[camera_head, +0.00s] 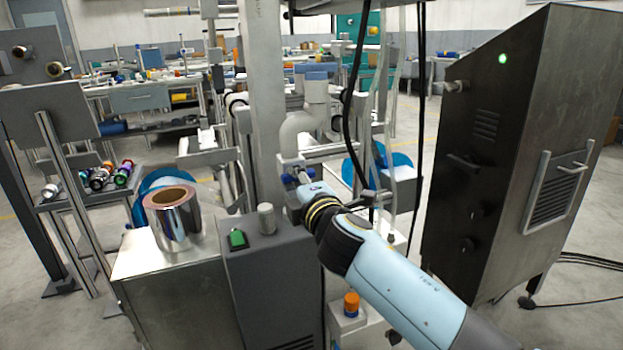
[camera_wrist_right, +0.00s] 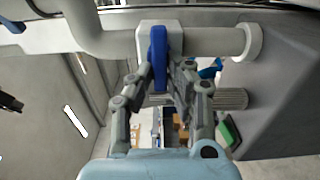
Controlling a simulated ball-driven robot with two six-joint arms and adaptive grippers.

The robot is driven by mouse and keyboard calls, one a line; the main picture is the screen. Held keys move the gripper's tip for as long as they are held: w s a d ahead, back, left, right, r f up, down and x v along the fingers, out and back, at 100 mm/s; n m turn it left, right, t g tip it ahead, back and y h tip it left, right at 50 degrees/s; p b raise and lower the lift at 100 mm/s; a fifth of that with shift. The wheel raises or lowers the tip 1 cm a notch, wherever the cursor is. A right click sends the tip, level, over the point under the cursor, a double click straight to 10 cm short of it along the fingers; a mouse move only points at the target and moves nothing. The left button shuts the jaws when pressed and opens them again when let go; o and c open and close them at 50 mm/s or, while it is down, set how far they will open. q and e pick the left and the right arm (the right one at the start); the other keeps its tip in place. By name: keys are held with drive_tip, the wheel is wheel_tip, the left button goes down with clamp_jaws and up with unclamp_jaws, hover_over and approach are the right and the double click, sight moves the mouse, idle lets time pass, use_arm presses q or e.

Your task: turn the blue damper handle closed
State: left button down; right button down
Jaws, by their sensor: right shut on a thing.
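The blue damper handle (camera_wrist_right: 158,57) stands upright in the right wrist view, across a white valve body on a pale horizontal pipe (camera_wrist_right: 215,41). My right gripper (camera_wrist_right: 163,75) is shut on the handle, with one finger on each side of it. In the head view my right arm reaches in from the lower right, and my right gripper (camera_head: 300,176) is at the pipe below a white elbow (camera_head: 298,127). The handle is mostly hidden there by the gripper. My left gripper is not in view.
A grey box with a green button (camera_head: 237,239) and a shiny foil roll (camera_head: 173,222) on a metal cabinet stand left of my arm. A tall dark machine cabinet (camera_head: 490,150) stands to the right. Black cables (camera_head: 355,100) hang close behind my gripper.

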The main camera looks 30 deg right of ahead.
drive_tip(key=c, duration=1.3)
unclamp_jaws()
drive_tip(key=shift+s+d+r, duration=0.1)
drive_tip(key=shift+d+r, duration=0.05)
drive_tip(key=shift+d, duration=0.15)
drive_tip(key=shift+a, duration=0.1)
drive_tip(key=v, duration=1.2)
drive_tip(key=shift+r, duration=0.15)
